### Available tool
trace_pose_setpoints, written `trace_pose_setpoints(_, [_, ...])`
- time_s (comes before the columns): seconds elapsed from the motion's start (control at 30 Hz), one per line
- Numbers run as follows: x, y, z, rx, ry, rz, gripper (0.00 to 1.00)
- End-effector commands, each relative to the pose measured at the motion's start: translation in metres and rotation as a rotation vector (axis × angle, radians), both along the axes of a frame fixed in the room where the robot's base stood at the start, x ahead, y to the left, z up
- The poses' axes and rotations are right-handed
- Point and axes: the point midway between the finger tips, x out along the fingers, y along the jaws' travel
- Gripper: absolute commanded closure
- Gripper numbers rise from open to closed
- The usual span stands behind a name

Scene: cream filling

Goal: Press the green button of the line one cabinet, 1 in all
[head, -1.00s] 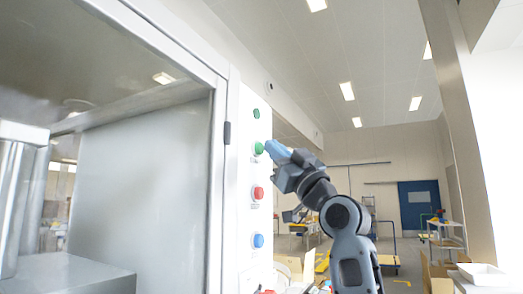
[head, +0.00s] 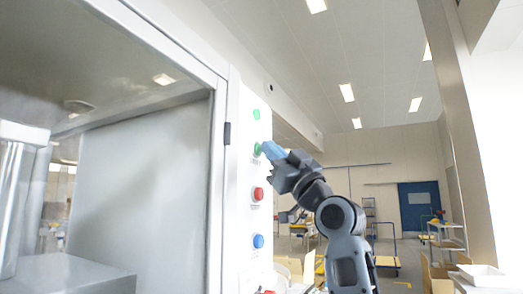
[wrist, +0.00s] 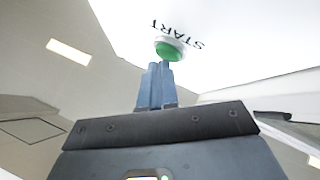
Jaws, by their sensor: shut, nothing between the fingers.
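The green button (head: 257,149) is on the white front panel of the cabinet, above a red and a blue button. In the wrist view the green button (wrist: 170,50) sits in a pale ring beside the word START, upside down. My gripper (head: 267,149) is shut and empty, its blue fingers pointing at the button. In the wrist view my gripper's fingertips (wrist: 160,66) meet the button's lower edge and appear to touch it. The fingers hide part of the button in the head view. A small green lamp (head: 256,114) above it shines bright.
The red button (head: 257,194) and blue button (head: 258,241) lie below on the same panel (head: 241,170). A glazed cabinet door frame (head: 217,150) stands left of the panel. Open hall space, carts and a blue door (head: 419,206) lie far behind on the right.

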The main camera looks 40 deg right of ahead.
Motion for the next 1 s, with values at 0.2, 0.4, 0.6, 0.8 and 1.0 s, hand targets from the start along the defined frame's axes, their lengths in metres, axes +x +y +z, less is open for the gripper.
trace_pose_setpoints(0.2, [0.002,0.001,0.0,0.0,0.001,0.001,1.0])
trace_pose_setpoints(0.4, [0.002,0.001,0.0,0.0,0.001,0.0,1.0])
trace_pose_setpoints(0.6, [-0.002,-0.001,-0.001,-0.001,0.0,-0.001,1.0])
trace_pose_setpoints(0.8, [-0.012,-0.005,-0.001,-0.001,0.0,-0.002,1.0])
trace_pose_setpoints(1.0, [-0.015,-0.006,0.0,0.0,0.0,0.0,1.0])
